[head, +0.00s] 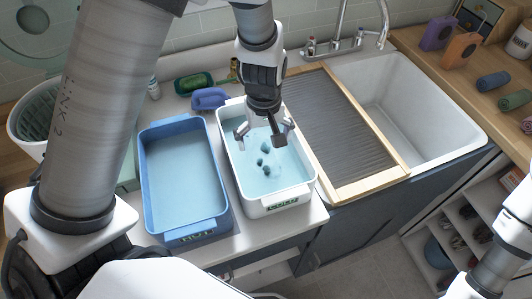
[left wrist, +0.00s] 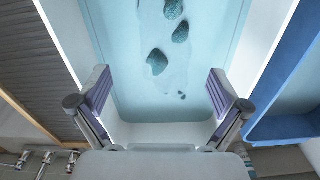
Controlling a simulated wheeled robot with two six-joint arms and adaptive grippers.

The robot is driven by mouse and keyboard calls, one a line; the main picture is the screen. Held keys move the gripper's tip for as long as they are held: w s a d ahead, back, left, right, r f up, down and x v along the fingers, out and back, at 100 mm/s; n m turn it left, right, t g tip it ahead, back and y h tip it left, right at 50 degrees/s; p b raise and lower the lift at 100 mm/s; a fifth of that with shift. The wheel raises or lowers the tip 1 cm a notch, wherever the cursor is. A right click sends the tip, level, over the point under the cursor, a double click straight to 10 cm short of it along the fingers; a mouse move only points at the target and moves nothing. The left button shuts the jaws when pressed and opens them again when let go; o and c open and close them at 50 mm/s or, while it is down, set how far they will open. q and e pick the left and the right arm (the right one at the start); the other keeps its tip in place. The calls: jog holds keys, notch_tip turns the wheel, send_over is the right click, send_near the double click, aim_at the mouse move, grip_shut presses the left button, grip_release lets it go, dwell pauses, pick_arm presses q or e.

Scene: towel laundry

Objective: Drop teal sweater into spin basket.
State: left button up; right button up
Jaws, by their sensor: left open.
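Dark teal patches of cloth (head: 264,160), likely the teal sweater, show in the pale water of the white tub (head: 304,190). In the left wrist view several patches (left wrist: 157,62) break the surface; the rest of the cloth is hidden or very faint. My left gripper (head: 264,137) is open and empty above the white tub. In the left wrist view its fingers (left wrist: 158,95) stand wide apart, with no cloth between them. A perforated green-and-white basket (head: 30,115), likely the spin basket, stands at the far left, partly hidden by my left arm. My right gripper is out of view.
A blue tub (head: 222,217) of water stands left of the white tub. A wood-framed washboard (head: 350,130) lies to its right, beside the sink (head: 440,110). A faucet (head: 340,35) rises behind. Rolled towels (head: 490,82) lie on the right counter.

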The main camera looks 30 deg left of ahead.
aim_at(261, 149)
pick_arm(q)
jog(key=f, duration=0.3)
jog(key=s+f, duration=0.1)
jog(key=f, duration=0.1)
jog(key=shift+a+f+p, duration=0.2)
jog(key=shift+a+p, duration=0.05)
jog(key=shift+p, duration=0.1)
jog(key=shift+w+f, duration=0.1)
jog(key=shift+f, duration=0.25)
jog(key=shift+w+f, duration=0.15)
jog(key=c, duration=1.8)
